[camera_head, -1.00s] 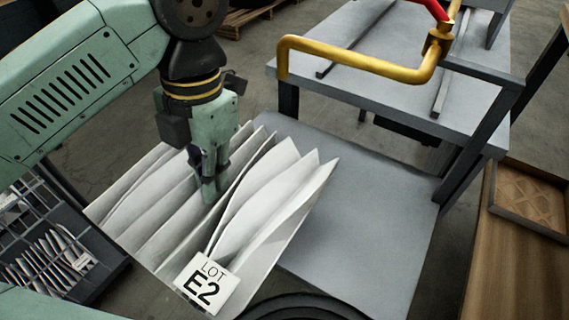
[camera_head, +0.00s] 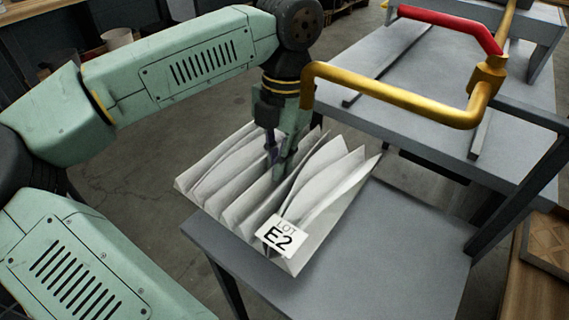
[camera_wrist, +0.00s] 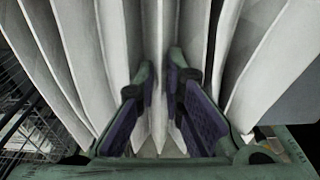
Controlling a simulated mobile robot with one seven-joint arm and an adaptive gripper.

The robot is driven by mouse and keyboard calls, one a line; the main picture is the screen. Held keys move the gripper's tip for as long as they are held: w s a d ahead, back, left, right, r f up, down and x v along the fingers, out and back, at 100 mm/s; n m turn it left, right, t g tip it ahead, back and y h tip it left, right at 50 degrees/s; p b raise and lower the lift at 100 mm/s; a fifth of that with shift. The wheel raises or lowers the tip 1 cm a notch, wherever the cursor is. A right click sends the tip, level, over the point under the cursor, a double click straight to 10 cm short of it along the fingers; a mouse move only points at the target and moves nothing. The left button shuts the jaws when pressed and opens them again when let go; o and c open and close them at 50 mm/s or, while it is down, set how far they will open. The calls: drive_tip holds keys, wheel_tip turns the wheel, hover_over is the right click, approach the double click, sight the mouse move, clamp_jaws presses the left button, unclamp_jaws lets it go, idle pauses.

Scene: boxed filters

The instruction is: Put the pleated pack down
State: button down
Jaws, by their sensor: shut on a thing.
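The pleated pack (camera_head: 330,200) is a white folded filter with a tag (camera_head: 281,236) reading LOT E2. In the head view it is over the left part of a grey tabletop (camera_head: 400,240); its left end reaches past the table's edge. I cannot tell whether it touches the top. My gripper (camera_head: 279,172) points down into the pleats and is shut on the pack near its middle. In the wrist view my gripper's purple-padded fingers (camera_wrist: 165,115) close on a pleat (camera_wrist: 157,60), with more pleats on both sides.
A yellow pipe (camera_head: 390,98) with a red handle (camera_head: 450,28) crosses above a higher grey bench (camera_head: 430,80) behind, close to my arm. Grey posts stand at the right, beside a wooden surface (camera_head: 535,285). The tabletop right of the pack is clear.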

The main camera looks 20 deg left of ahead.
drive_tip(key=shift+w+d, duration=0.2)
drive_tip(key=shift+w, duration=0.3)
drive_tip(key=shift+w+d, duration=0.2)
drive_tip(key=shift+w, duration=0.25)
drive_tip(key=shift+s+f+b, duration=0.1)
drive_tip(key=shift+f+b, duration=0.95)
drive_tip(key=shift+f, duration=0.7)
drive_tip(key=shift+f, duration=0.2)
drive_tip(key=c, duration=1.7)
unclamp_jaws()
drive_tip(key=shift+r, duration=0.1)
